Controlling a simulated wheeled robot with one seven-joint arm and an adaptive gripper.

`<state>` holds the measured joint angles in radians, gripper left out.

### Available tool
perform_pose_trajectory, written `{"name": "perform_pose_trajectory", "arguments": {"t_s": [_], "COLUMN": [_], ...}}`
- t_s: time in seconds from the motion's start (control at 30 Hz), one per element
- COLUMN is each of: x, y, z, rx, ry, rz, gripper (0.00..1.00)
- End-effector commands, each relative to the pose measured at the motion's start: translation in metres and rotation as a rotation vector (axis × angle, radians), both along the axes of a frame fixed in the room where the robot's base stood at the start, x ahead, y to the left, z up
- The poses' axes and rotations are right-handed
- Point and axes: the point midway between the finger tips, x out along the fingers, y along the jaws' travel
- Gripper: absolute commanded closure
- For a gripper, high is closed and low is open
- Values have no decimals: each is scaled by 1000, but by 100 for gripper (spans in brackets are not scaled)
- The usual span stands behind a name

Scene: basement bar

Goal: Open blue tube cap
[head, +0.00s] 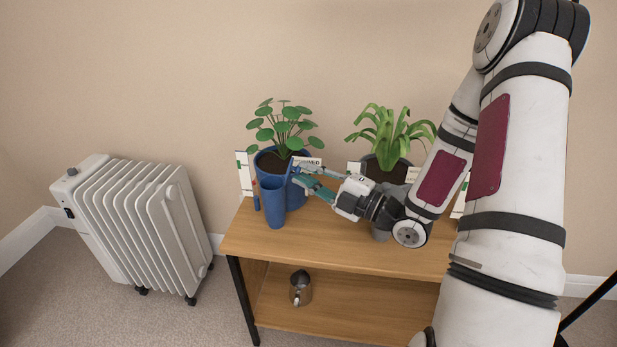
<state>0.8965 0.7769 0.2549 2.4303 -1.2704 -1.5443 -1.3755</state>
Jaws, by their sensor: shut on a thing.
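The blue tube (273,208) stands upright on the wooden shelf top, near its left end and in front of a potted plant. A thin blue piece, which looks like its cap (290,169), rises at the tube's upper right edge. My gripper (299,176) reaches in from the right, with teal fingers at the tube's upper right. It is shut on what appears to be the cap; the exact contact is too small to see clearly.
A round-leaved plant in a blue pot (298,186) stands close behind the tube. A second plant (388,140) is behind my arm. White cards stand around the pots. A metal jug (300,288) sits on the lower shelf. A white radiator (140,225) is at left. The front shelf top (330,245) is clear.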

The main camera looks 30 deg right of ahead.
Motion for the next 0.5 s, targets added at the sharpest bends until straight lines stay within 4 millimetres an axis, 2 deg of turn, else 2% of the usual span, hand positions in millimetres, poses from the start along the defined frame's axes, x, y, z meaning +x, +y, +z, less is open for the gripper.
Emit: {"name": "perform_pose_trajectory", "arguments": {"t_s": [0.3,0.33,0.4,0.5], "x": [0,0,0,0], "y": [1,1,1,1], "z": [-1,-1,-1,-1], "rx": [0,0,0,-1], "ry": [4,4,3,3], "rz": [2,2,2,2], "gripper": [100,76,62,62]}}
